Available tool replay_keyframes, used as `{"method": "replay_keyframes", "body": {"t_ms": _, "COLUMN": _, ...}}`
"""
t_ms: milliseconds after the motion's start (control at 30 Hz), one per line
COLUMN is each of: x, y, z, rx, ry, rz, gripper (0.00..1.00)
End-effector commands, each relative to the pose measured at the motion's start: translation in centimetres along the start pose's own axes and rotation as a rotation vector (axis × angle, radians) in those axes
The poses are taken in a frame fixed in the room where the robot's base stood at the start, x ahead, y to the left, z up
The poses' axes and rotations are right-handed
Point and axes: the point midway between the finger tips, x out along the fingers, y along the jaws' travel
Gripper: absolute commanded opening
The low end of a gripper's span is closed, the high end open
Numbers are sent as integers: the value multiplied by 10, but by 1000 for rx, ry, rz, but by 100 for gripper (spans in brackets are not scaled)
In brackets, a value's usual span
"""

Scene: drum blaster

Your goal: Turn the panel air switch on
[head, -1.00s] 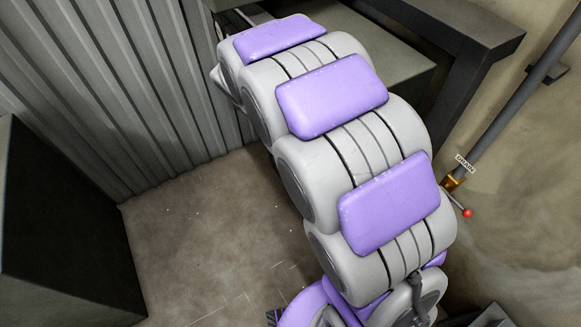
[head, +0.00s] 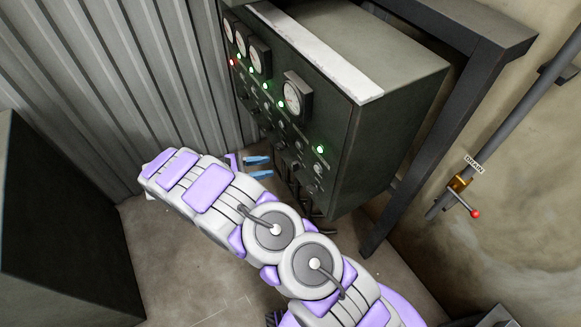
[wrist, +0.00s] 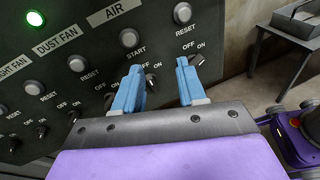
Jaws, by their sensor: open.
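The dark control panel (head: 335,130) stands at the centre of the head view. In the wrist view, the AIR label (wrist: 112,13) sits above a START button (wrist: 129,38) and an OFF/ON marking. The air switch (wrist: 153,82), a small dark knob, shows below that marking, close beside my left finger. My gripper (wrist: 160,70) is open and empty, its two blue fingers pointing at the panel with the knob between them. I cannot tell whether they touch it or which way it is turned. In the head view my gripper (head: 260,167) is at the panel's lower left.
Another switch (wrist: 197,60) lies just right of my right finger. A lit green lamp (wrist: 35,18) and several buttons are at left. In the head view, a dark frame leg (head: 440,130) and a drain pipe with a red-tipped valve (head: 460,187) stand to the right.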

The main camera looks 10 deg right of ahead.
Motion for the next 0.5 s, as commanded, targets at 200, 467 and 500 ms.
{"method": "replay_keyframes", "body": {"t_ms": 200, "x": -21, "y": -1, "z": -64, "rx": -95, "ry": -70, "rz": 143, "gripper": 40}}
{"method": "replay_keyframes", "body": {"t_ms": 467, "x": -37, "y": -9, "z": -104, "rx": -150, "ry": -123, "rz": 236, "gripper": 40}}
{"method": "replay_keyframes", "body": {"t_ms": 500, "x": -41, "y": -9, "z": -107, "rx": -153, "ry": -129, "rz": 242, "gripper": 40}}
